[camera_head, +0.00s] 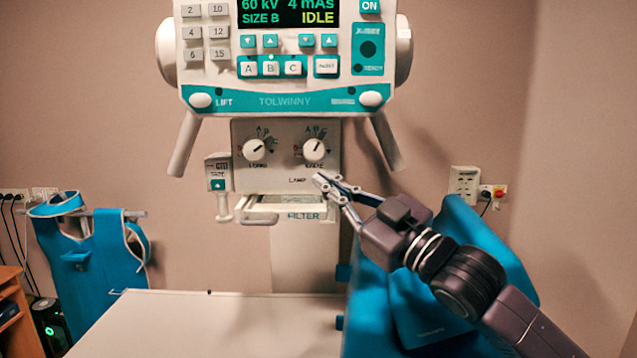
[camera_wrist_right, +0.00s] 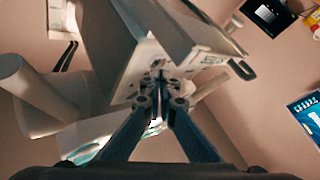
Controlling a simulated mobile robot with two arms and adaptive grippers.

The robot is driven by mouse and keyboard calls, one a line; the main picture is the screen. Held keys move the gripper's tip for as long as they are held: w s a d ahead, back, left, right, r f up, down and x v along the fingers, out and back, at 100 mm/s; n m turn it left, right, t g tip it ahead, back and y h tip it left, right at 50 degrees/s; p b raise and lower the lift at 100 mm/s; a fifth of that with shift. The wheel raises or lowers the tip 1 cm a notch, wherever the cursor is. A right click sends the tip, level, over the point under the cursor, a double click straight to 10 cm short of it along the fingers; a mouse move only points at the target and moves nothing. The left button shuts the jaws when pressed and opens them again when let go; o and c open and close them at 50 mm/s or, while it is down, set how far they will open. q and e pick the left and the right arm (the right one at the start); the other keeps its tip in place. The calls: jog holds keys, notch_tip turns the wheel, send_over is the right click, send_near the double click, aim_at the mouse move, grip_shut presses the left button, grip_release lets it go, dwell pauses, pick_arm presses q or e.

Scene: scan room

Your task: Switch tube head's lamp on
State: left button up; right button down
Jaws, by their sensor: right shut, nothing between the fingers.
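The white tube head (camera_head: 282,100) hangs at the upper middle of the head view, its display reading 60 kV, 4 mAs, SIZE B, IDLE. Below it is the collimator panel (camera_head: 287,162) with two round knobs, the left knob (camera_head: 254,150) and the right knob (camera_head: 314,150). The word LAMP is printed at the panel's lower edge, and the lamp control beside it is hidden by my gripper. My right gripper (camera_head: 318,180) is shut and empty, its tips at the panel's lower right. Whether they touch it I cannot tell. In the right wrist view the closed fingertips (camera_wrist_right: 158,76) overlap the panel face. My left gripper is not in view.
A filter tray (camera_head: 300,212) with a handle juts out below the panel. A tape unit (camera_head: 218,180) hangs at its left. A white table (camera_head: 200,325) lies below. Blue aprons (camera_head: 95,270) hang at the left. A wall socket (camera_head: 464,183) is at the right.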

dwell(0.5)
jog(key=shift+w+r+p, duration=0.1)
jog(key=shift+w+p, duration=0.3)
jog(key=shift+p, duration=0.05)
jog(key=shift+s+d, duration=0.1)
jog(key=shift+f, duration=0.2)
jog(key=shift+s, duration=0.2)
jog(key=s, duration=0.5)
jog(key=shift+s, duration=0.4)
